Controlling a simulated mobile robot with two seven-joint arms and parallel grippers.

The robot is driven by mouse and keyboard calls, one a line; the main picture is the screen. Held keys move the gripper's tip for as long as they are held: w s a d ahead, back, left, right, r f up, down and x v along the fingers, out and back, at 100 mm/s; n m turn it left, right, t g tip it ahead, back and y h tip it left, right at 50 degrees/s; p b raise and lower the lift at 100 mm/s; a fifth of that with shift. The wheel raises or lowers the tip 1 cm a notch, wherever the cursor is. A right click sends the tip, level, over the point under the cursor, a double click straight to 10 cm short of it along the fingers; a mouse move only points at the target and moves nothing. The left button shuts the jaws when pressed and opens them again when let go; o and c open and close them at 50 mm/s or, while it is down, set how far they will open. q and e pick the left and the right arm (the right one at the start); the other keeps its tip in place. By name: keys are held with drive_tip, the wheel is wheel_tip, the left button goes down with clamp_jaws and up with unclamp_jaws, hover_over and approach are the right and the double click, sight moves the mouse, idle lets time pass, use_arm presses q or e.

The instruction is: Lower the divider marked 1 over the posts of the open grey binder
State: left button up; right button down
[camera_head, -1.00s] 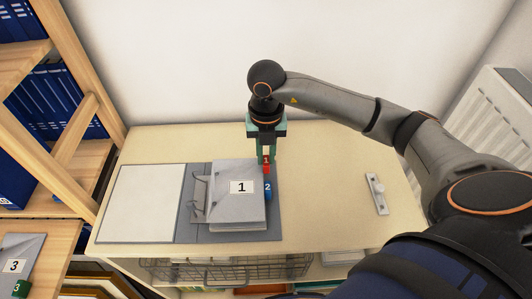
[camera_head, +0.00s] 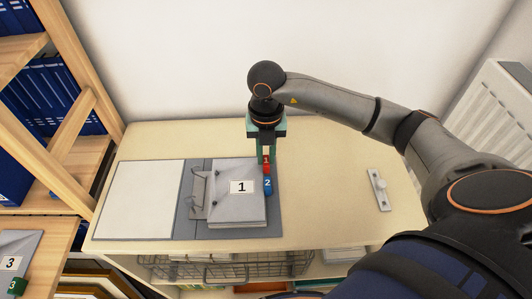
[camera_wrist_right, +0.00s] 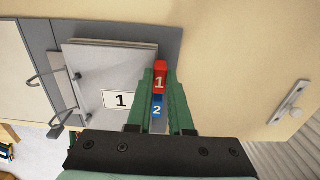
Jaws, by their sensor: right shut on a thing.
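The grey divider marked 1 (camera_head: 240,205) is over the right side of the open grey binder (camera_head: 273,225), close above or on the stack there. Its left edge is at the binder's curved metal posts (camera_head: 197,184); I cannot tell whether they pass through its holes. The posts also show in the right wrist view (camera_wrist_right: 42,78). My right gripper (camera_head: 266,160) is shut on the divider's red tab 1 (camera_wrist_right: 160,78) at its right edge. The blue tab 2 (camera_head: 268,185) of a divider below shows just under it. My left gripper is not in view.
A white sheet (camera_head: 138,200) covers the binder's left side. A metal fitting with a knob (camera_head: 379,190) lies on the tabletop (camera_head: 330,180) to the right. A grey divider marked 3 (camera_head: 14,255) lies at the lower left. A wooden shelf (camera_head: 75,65) stands at the left.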

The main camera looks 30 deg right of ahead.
idle(0.3)
drive_tip(key=c, duration=0.7)
unclamp_jaws()
drive_tip(key=shift+c, duration=0.2)
drive_tip(key=shift+r+p, duration=2.7)
drive_tip(key=shift+r, duration=0.8)
drive_tip(key=shift+s+f, duration=0.1)
